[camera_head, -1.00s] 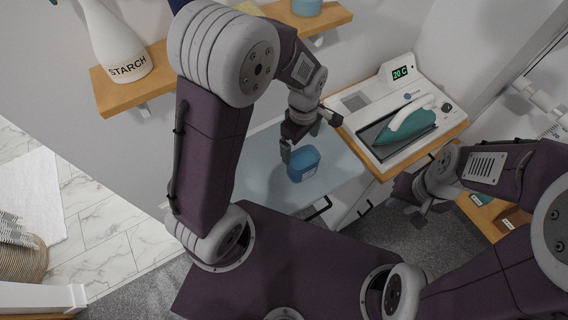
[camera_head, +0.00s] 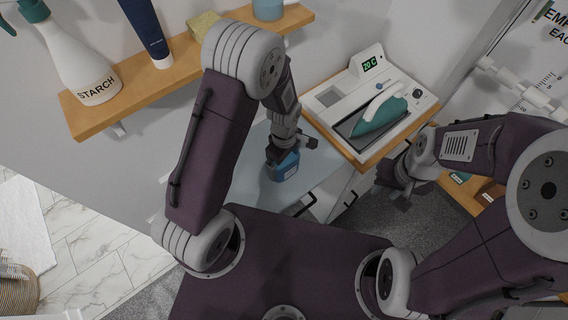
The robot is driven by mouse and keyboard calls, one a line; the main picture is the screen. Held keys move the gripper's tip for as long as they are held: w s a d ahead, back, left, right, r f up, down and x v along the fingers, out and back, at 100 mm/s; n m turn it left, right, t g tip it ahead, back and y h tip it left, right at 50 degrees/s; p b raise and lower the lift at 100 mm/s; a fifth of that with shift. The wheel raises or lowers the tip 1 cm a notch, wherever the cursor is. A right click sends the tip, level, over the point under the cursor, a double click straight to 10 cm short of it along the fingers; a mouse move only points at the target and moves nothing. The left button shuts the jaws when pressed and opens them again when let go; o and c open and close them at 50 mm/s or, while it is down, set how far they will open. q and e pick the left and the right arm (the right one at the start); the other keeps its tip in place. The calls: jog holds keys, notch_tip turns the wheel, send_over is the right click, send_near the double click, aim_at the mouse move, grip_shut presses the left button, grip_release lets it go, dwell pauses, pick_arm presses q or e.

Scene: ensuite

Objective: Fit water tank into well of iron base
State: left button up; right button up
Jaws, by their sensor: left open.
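The blue water tank (camera_head: 283,171) stands on the pale blue board in front of the wall. My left gripper (camera_head: 287,157) is directly over it, pointing down, with open fingers at the tank's top. The fingers partly hide the tank, and whether they touch it is unclear. The white iron base (camera_head: 405,97) sits on a wooden shelf to the right, with a "20 C" display, a teal iron on its dark plate, and a grey square recess (camera_head: 328,97) at its left. My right gripper (camera_head: 394,184) is below the base's shelf, apart from the tank; its finger gap is unclear.
A wooden wall shelf (camera_head: 150,97) at upper left holds a starch spray bottle (camera_head: 85,60), a dark blue tube (camera_head: 146,30), a sponge and a blue container. The pale blue board (camera_head: 250,180) has free room around the tank. A lower wooden shelf is at the right.

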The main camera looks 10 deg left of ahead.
pick_arm(q)
jog(key=shift+c, duration=0.9)
jog(key=c, duration=1.5)
jog(key=shift+r, duration=0.2)
jog(key=s+d+r+b, duration=0.2)
jog(key=d+r, duration=0.8)
jog(key=d, duration=0.1)
jog(key=shift+s+d+r, duration=0.15)
jog(key=shift+d+r, duration=0.05)
jog(key=shift+r, duration=0.15)
